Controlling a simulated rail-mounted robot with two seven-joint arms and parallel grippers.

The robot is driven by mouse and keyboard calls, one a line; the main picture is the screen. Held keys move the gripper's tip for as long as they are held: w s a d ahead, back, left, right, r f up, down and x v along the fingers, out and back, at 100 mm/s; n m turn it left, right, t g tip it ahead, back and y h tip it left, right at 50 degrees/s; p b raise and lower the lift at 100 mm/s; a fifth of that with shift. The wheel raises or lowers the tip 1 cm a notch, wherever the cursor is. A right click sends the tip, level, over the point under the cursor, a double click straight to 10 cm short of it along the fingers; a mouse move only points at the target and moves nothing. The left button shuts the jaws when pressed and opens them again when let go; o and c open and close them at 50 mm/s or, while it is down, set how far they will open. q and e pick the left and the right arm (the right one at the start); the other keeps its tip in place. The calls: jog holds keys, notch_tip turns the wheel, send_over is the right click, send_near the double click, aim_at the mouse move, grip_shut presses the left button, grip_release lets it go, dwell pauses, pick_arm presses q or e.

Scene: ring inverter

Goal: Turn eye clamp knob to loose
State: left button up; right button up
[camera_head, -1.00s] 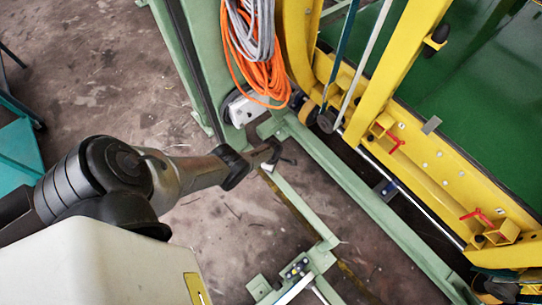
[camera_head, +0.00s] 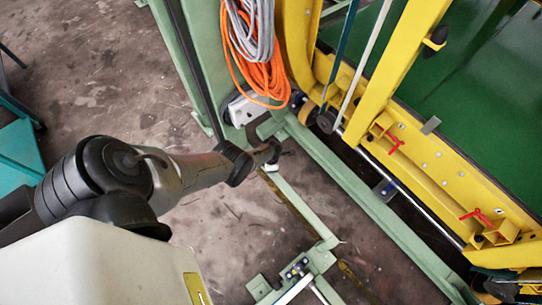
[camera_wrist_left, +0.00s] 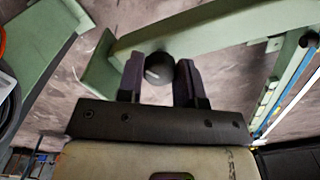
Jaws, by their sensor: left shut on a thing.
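A round black knob (camera_wrist_left: 158,67) with a pale line on its face shows in the left wrist view, in front of a green beam. I take it to be the eye clamp knob. My left gripper (camera_wrist_left: 158,78) has its two dark fingers on either side of the knob and is shut on it. In the head view my left gripper (camera_head: 272,153) is at the green frame near the picture's middle; the knob cannot be made out there. My right gripper is not in view.
Green frame beams (camera_head: 350,185) run diagonally along the yellow ring structure (camera_head: 440,165), which carries red-handled clamps (camera_head: 477,215). Orange cable (camera_head: 262,82) and grey cable hang on the green post above the gripper. Bare concrete floor lies at the left and below.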

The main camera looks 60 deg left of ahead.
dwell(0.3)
pick_arm(q)
jog(key=o, duration=0.9)
jog(key=shift+r, duration=0.1)
notch_tip(320, 180, up, 14)
jog(key=p, duration=1.3)
jog(key=shift+f, duration=0.2)
